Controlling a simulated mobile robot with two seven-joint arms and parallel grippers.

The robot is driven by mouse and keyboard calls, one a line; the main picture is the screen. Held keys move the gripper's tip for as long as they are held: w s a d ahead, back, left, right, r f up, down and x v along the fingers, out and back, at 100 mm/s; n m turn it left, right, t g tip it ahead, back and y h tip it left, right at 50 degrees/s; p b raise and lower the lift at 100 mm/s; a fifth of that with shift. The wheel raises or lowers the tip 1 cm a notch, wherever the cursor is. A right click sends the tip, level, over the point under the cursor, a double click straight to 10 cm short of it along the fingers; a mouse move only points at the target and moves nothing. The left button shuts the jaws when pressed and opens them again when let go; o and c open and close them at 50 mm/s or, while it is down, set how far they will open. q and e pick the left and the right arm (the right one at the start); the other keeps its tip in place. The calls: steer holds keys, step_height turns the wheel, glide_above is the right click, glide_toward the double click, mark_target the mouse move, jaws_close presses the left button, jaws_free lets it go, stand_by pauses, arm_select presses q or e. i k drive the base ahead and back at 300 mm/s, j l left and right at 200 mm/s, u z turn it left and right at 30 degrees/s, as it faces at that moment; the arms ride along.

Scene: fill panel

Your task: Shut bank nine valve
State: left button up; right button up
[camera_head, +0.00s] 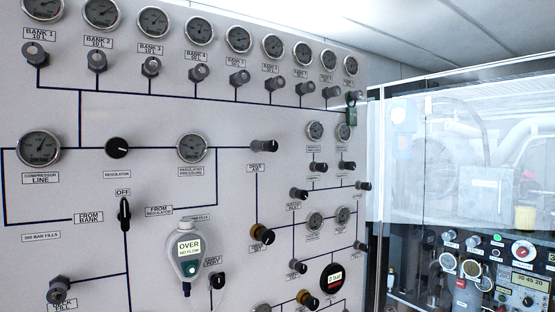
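A row of dark valve knobs runs along the top of the white panel (60,115), each under a round gauge. The labels "BANK 1" to "BANK 4" read at the left; those at the right are too small to read clearly. The rightmost valve knob (354,96) of the row, in the bank nine position, sits near the panel's right edge below the rightmost gauge (351,65). A green piece (351,116) hangs just under that knob. Whether the valve is open or shut cannot be told. Neither gripper is in view.
Lower on the panel are more gauges, knobs, a black selector handle (125,214) at "OFF" and a hanging grey meter (187,256). Right of the panel, a transparent enclosure (460,150) holds machinery above a dark control panel (490,275).

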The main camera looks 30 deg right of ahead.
mark_target(357, 95)
steer(key=z, duration=1.25)
